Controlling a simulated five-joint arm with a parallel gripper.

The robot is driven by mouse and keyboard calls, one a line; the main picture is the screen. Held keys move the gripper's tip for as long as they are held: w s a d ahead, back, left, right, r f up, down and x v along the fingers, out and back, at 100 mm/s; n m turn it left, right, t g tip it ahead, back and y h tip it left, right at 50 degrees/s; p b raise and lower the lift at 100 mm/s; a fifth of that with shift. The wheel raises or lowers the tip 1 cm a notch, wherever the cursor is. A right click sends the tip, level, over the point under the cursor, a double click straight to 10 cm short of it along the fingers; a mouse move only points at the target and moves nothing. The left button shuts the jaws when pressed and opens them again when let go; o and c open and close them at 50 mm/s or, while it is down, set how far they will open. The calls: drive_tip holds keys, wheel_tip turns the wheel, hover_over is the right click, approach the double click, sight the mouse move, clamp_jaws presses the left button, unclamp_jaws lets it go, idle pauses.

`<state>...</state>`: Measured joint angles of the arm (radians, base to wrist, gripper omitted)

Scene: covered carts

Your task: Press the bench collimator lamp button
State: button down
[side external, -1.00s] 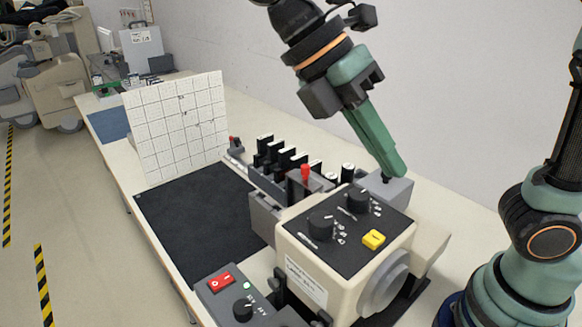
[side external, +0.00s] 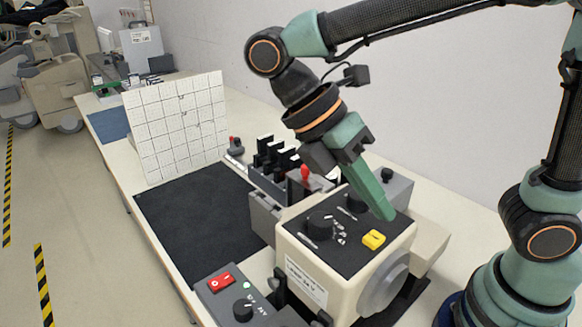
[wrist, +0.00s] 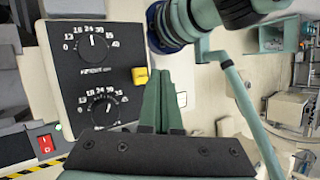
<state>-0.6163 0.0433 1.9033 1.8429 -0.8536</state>
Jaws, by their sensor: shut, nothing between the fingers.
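The bench collimator (side external: 300,262) is a cream box with a black top panel. The panel carries two black knobs (side external: 320,225) and a yellow button (side external: 374,239), which I take for the lamp button. In the wrist view the yellow button (wrist: 140,76) sits at the panel's edge, just beyond my fingertips. My gripper (side external: 388,214) is shut and empty, with green fingers slanting down to the right. In the side view its tips are just above and behind the button, and a gap shows. In the wrist view the shut fingers (wrist: 160,78) point at the button's right side.
A grey control box with a red switch (side external: 221,282) stands in front. A red-topped lever (side external: 304,174) and a row of black blocks (side external: 275,155) stand behind the collimator. A white grid board (side external: 175,125) stands beyond a black mat (side external: 195,220).

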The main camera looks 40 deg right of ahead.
sight(369, 237)
drive_tip(key=shift+f, duration=1.05)
drive_tip(key=shift+f, duration=0.15)
idle(1.2)
drive_tip(key=shift+f, duration=0.3)
drive_tip(key=shift+f, duration=0.35)
idle(0.7)
drive_tip(key=shift+r, duration=0.8)
drive_tip(key=shift+r, duration=0.1)
drive_tip(key=shift+r, duration=2.45)
drive_tip(key=shift+d, duration=0.1)
